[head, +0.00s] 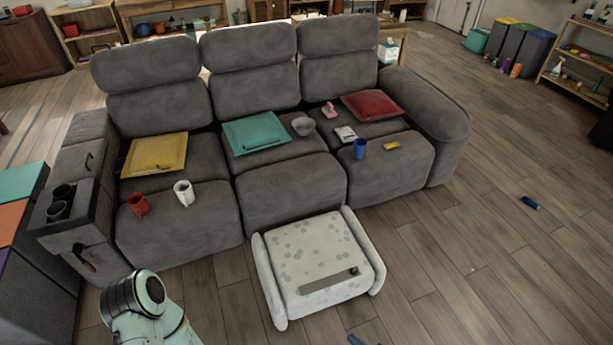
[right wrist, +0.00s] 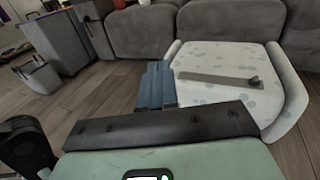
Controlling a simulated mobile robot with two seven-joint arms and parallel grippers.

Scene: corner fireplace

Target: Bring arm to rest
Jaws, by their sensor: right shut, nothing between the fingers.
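My right gripper (right wrist: 155,85) shows in the right wrist view with its blue fingers together and nothing between them. It appears over the floor, just left of the pale spotted footstool (right wrist: 215,55). In the head view only a blue tip of the right gripper (head: 356,340) shows at the bottom edge, in front of the footstool (head: 305,245). A teal and black part of my arm stands at the lower left of the head view. My left gripper does not show.
A grey sofa (head: 295,190) holds cushions, mugs, a bowl and small items. A grey strip with a dark knob (head: 328,281) lies on the footstool. A small blue object (head: 530,203) lies on the floor at right. The floor (head: 480,270) around it is mostly clear.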

